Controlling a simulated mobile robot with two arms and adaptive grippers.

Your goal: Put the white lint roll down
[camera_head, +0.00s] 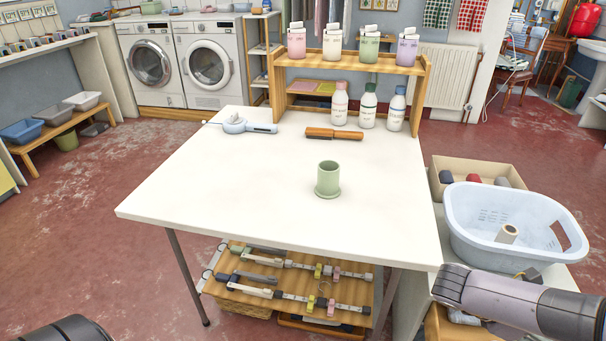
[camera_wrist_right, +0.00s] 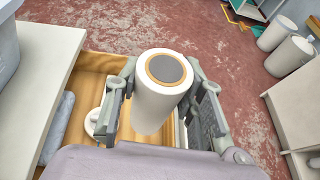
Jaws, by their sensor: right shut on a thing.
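The white lint roll (camera_wrist_right: 158,103) is in my right gripper (camera_wrist_right: 162,100), seen in the right wrist view. It is a white cylinder whose near end shows a tan ring around a grey centre. The two fingers press on its sides, and its lower end is partly hidden. It is held above an open wooden box (camera_wrist_right: 98,65). In the head view my right arm crosses the lower right corner; the gripper and its roll are not visible there. My left gripper is out of view.
The white table (camera_head: 235,185) holds a green cup-like holder (camera_head: 328,178), a brown-handled brush (camera_head: 334,134), a blue-grey tool (camera_head: 248,126) and several bottles. The table's front is clear.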

